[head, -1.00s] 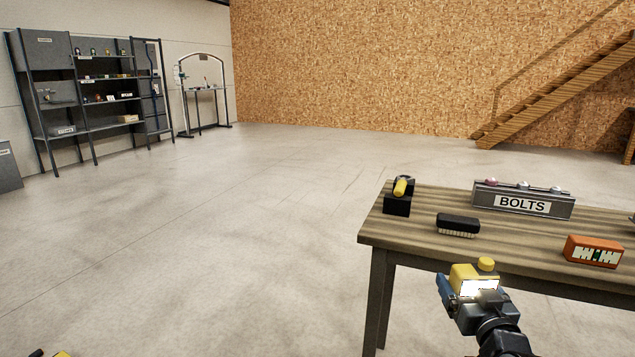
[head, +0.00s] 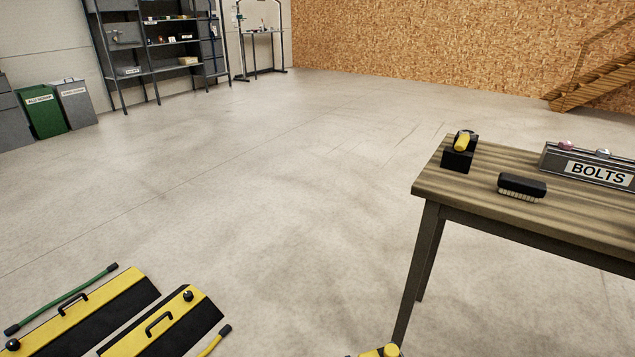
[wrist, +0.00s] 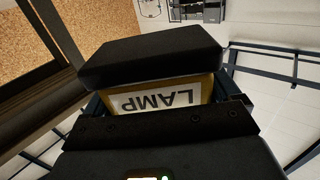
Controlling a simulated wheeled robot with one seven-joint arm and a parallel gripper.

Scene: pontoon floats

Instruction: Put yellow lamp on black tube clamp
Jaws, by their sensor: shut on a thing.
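My gripper (wrist: 163,92) is shut on the yellow lamp (wrist: 212,88), whose upside-down white LAMP label shows between the dark jaws in the wrist view. In the head view only the yellow top of the lamp (head: 381,352) shows at the bottom edge; the rest is cut off. I cannot tell for sure which thing is the black tube clamp.
The wooden table (head: 470,190) holds a black brush (head: 522,186) and a BOLTS rack (head: 590,165). Two yellow-and-black floats (head: 165,325) with handles and black knobs lie at the lower left, beside a green tube (head: 62,300). Shelves and bins stand far back. The middle floor is clear.

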